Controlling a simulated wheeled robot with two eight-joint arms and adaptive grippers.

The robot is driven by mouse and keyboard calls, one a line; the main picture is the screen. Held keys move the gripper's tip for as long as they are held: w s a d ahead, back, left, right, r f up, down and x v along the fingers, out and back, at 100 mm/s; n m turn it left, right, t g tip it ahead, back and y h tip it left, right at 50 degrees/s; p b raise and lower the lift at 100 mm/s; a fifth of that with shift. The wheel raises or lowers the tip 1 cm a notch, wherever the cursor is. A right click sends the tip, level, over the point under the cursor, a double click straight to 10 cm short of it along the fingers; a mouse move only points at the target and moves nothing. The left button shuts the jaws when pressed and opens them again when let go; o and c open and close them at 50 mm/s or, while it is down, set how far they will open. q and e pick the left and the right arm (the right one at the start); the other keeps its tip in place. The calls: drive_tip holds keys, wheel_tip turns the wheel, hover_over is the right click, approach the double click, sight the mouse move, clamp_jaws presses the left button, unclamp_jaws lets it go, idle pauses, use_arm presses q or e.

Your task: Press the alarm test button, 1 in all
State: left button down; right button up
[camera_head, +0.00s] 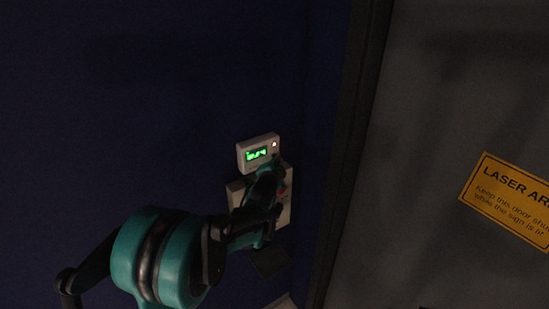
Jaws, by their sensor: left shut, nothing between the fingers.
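A small pale box (242,154) with a lit green display (257,154) and a small glowing reddish light (274,145) is mounted on the dark blue wall. Just below it is a larger pale panel (235,190), mostly covered by my left gripper. A reddish spot (283,189) shows at the panel's right side; I cannot tell whether it is the alarm test button. My left gripper (277,163) is shut and empty, its tip near the lower right of the display box. I cannot tell whether it touches anything. My right gripper is not in view.
A grey door (430,120) with a dark frame (350,130) stands to the right. It carries a yellow laser warning sign (510,200). The blue wall (130,110) left of the boxes is bare.

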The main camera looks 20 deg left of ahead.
use_arm(q)
drive_tip(key=shift+s+d, duration=0.35)
drive_tip(key=shift+d, duration=0.15)
drive_tip(key=s+d, duration=0.1)
drive_tip(key=d, duration=0.1)
drive_tip(key=s+d, duration=0.2)
drive_tip(key=shift+b, duration=0.3)
drive_tip(key=shift+a, duration=0.1)
idle(0.6)
drive_tip(key=s+d+f+n+g+h+b, duration=0.1)
drive_tip(key=s+f+n+g+b, duration=0.3)
drive_tip(key=s+f+b, duration=0.7)
drive_tip(key=s+d+f+n+g+h+b, duration=0.1)
drive_tip(key=s+f+n+g+b, duration=0.3)
drive_tip(key=s+f+b, duration=0.8)
drive_tip(key=s+f+n, duration=0.2)
drive_tip(key=s+f, duration=0.5)
drive_tip(key=s, duration=0.5)
